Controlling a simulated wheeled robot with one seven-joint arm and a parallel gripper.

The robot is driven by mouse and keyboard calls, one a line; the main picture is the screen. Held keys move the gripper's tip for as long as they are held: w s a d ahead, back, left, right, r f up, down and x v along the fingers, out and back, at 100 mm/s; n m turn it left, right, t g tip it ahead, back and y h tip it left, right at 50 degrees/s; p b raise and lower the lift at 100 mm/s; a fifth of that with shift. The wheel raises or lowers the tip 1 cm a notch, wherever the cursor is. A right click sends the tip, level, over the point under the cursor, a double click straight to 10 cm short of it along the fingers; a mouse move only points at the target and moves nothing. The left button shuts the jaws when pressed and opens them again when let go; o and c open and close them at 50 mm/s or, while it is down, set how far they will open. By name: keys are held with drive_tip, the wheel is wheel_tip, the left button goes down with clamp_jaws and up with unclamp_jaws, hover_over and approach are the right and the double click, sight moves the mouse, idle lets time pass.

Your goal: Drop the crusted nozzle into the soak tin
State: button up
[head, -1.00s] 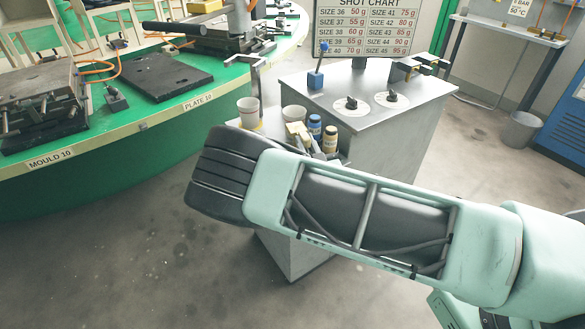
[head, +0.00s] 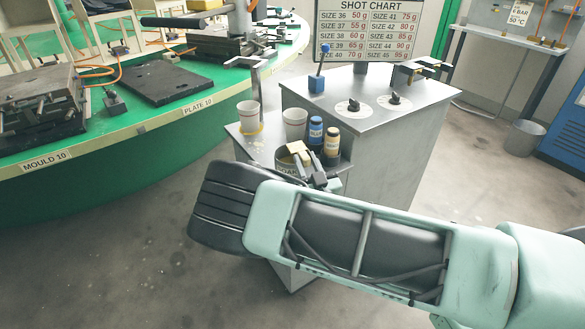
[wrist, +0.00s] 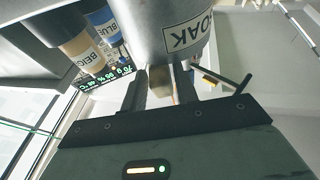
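The soak tin (head: 288,171) is a dark round tin on the low shelf of the grey stand, partly hidden by my gripper. Its side, with part of the label, fills the top of the wrist view (wrist: 150,25). My gripper (head: 308,160) is at the tin's right side, near its rim. A tan, blocky piece, apparently the crusted nozzle (head: 298,147), sits at the fingertips over the tin's mouth. In the wrist view the tan piece (wrist: 160,85) is between the two dark fingers, which appear closed on it. Its lower end is hard to see.
Blue (head: 315,132) and beige (head: 332,143) bottles stand close behind the tin. A white cup (head: 294,122) is behind it, and another cup (head: 249,115) is to the left. The taller grey cabinet (head: 385,150) rises at the right.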

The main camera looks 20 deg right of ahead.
drive_tip(key=shift+o, duration=1)
drive_tip(key=shift+f, duration=0.1)
drive_tip(key=shift+s, duration=0.25)
drive_tip(key=a+b+v, duration=0.1)
drive_tip(key=b+v, duration=0.1)
drive_tip(key=v, duration=1.5)
drive_tip(key=shift+d, duration=0.5)
